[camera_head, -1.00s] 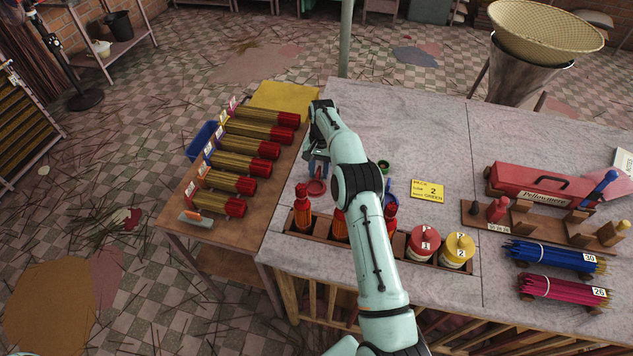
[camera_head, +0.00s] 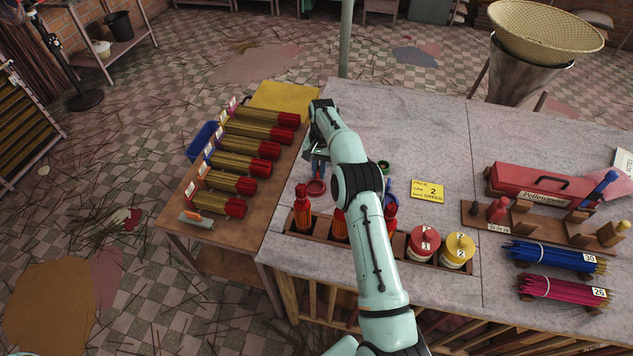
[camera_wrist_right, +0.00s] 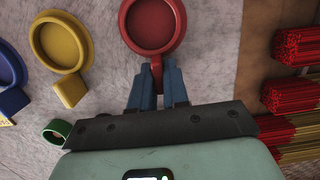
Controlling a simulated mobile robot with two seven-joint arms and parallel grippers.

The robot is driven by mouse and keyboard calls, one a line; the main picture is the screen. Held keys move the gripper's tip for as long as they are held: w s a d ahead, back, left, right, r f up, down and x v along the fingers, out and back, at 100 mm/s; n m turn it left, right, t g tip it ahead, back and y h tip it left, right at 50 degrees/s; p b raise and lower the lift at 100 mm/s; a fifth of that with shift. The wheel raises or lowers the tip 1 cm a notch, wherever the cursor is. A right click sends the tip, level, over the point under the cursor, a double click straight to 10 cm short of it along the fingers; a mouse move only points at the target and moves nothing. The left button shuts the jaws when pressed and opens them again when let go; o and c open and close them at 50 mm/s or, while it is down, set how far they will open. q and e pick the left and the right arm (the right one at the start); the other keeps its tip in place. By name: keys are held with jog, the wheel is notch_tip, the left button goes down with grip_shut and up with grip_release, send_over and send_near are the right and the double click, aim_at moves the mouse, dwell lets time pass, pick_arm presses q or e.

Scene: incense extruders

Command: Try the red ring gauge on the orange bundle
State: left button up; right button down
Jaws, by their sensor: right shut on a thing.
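The red ring gauge (camera_head: 316,188) lies on the grey stone table near its left edge. My right gripper (camera_head: 318,174) is low over the table, just behind the ring. In the right wrist view, the gripper (camera_wrist_right: 157,82) is shut on the short tab of the red ring gauge (camera_wrist_right: 128,25), with the ring beyond the fingertips. Several red-ended bundles (camera_head: 240,155) lie in a row on the wooden side table to the left. My left gripper is out of view.
In the right wrist view, a yellow ring gauge (camera_wrist_right: 84,45), a blue one (camera_wrist_right: 22,102) and a green ring (camera_wrist_right: 50,130) lie left of the gripper. Red-topped bottles (camera_head: 303,208) and two lidded jars (camera_head: 424,240) stand in the front rack. A yellow cloth (camera_head: 285,97) lies behind the bundles.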

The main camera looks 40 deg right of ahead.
jog(key=shift+r, duration=2.45)
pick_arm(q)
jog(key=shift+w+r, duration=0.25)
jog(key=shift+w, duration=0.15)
